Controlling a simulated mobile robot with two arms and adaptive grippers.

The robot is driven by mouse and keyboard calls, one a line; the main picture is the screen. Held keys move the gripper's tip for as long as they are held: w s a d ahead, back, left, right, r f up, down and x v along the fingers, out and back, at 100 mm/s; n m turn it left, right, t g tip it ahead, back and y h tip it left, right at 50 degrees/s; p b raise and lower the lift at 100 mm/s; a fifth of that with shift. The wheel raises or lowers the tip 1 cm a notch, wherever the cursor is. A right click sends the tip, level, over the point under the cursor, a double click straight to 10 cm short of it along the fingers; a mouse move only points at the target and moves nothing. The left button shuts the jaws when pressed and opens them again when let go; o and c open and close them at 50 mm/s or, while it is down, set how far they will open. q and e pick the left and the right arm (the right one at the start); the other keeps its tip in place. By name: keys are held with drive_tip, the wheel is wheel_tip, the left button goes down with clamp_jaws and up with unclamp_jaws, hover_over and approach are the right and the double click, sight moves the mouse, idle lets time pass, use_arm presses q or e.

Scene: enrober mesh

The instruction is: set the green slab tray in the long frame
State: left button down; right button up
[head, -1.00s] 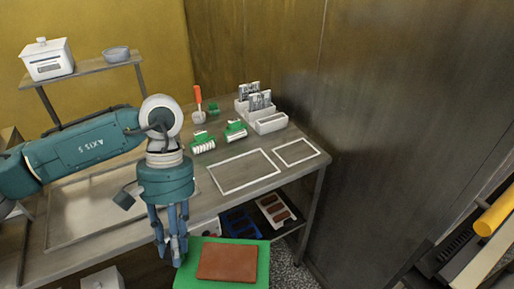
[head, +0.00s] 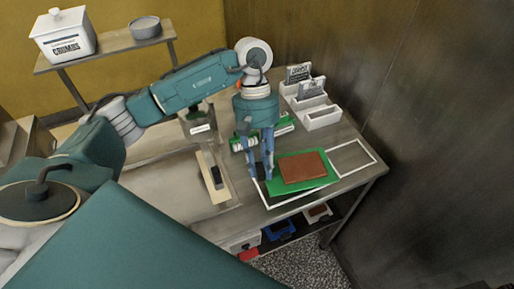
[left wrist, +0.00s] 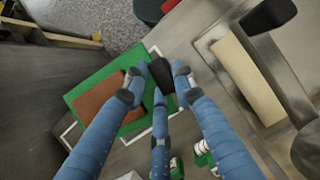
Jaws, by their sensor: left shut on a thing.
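The green slab tray (head: 320,183) carries a flat brown slab (head: 302,168). It lies over the long frame (head: 290,208), a white outline on the table, and is turned slightly against it. The frame's near and left lines show beyond the tray. My left gripper (head: 263,172) is shut on the tray's left edge, fingers pointing down. In the left wrist view the gripper (left wrist: 160,78) holds the edge of the tray (left wrist: 82,92), with white frame lines beside it. I cannot tell whether the tray touches the table. My right gripper is not in view.
A smaller white frame (head: 364,149) is empty to the right. White card bins (head: 321,118) stand behind. Green-and-white rollers stand behind the gripper. A cream bar with a dark handle (head: 207,167) lies to the left. Trays sit on the lower shelf; a dark wall bounds the right.

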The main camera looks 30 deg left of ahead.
use_arm(q)
drive_tip(key=shift+s+a+f+n+t, duration=0.1)
drive_tip(key=shift+a+n+t, duration=0.25)
drive_tip(key=shift+n, duration=0.65)
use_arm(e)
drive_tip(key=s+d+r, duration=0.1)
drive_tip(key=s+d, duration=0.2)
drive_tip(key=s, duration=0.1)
use_arm(q)
drive_tip(key=shift+a, duration=0.1)
drive_tip(key=shift+w+a+f+h, duration=0.1)
drive_tip(key=shift+w+f+h, duration=0.05)
drive_tip(key=shift+w+h, duration=0.15)
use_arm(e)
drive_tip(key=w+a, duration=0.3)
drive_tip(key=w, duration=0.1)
use_arm(q)
drive_tip(key=shift+s+b, duration=0.1)
drive_tip(key=shift+b, duration=0.4)
wheel_tip(320, 180, down, 4)
drive_tip(key=b, duration=0.5)
drive_tip(key=shift+f, duration=0.2)
drive_tip(key=shift+f+b, duration=0.65)
drive_tip(key=shift+b, duration=0.2)
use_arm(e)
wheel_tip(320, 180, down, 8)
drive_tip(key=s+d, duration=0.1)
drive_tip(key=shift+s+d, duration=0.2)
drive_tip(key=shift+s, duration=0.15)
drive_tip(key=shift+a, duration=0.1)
